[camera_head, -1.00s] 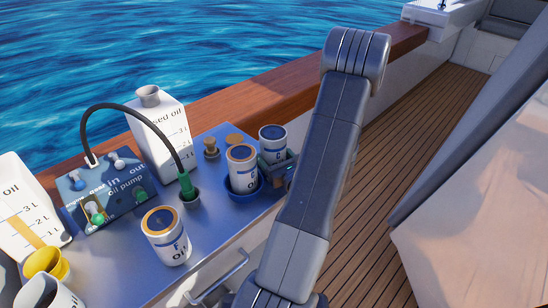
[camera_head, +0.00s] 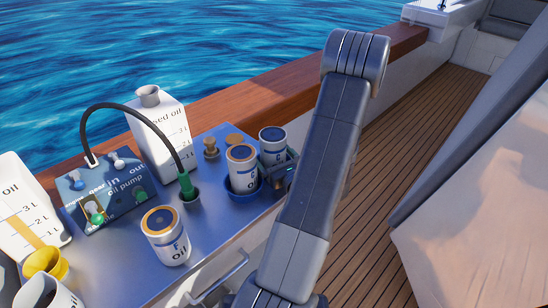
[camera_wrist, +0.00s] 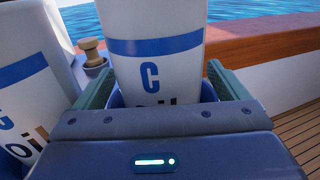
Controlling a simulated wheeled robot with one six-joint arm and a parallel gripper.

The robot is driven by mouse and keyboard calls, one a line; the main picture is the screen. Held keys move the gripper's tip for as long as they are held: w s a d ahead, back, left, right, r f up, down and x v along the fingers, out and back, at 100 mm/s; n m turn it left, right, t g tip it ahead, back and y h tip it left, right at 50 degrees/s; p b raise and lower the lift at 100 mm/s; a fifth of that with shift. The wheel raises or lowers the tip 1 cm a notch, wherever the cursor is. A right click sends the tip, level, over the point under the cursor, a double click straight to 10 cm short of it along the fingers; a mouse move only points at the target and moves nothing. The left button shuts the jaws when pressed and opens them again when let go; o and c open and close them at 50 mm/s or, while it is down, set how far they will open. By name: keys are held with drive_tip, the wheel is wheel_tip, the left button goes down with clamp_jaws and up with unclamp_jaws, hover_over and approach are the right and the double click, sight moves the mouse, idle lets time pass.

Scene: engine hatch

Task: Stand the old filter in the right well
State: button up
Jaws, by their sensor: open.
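Three white cans with blue bands and "oil" lettering show in the head view; I cannot tell which is the old filter. One can (camera_head: 272,143) stands at the back right, between the jaws of my gripper (camera_head: 279,165). In the wrist view this can (camera_wrist: 157,65), marked "C", stands upright between the green fingers of my open gripper (camera_wrist: 162,88), with a blue rim, apparently the right well (camera_wrist: 116,99), around its base. A second can (camera_head: 242,168) stands in a blue well (camera_head: 232,192) just left. A third can (camera_head: 167,243) stands on the counter in front.
An oil pump panel (camera_head: 105,190) with a black hose (camera_head: 135,108) stands left of the wells. A used oil jug (camera_head: 160,135) is behind it. A brass knob (camera_head: 211,147) is near the wells. Open water lies beyond the wooden rail (camera_head: 225,105).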

drive_tip(key=shift+s+d, duration=0.2)
drive_tip(key=shift+s, duration=0.05)
drive_tip(key=b+v, duration=0.1)
drive_tip(key=v, duration=1)
drive_tip(key=shift+s+b, duration=0.2)
drive_tip(key=shift+b, duration=0.2)
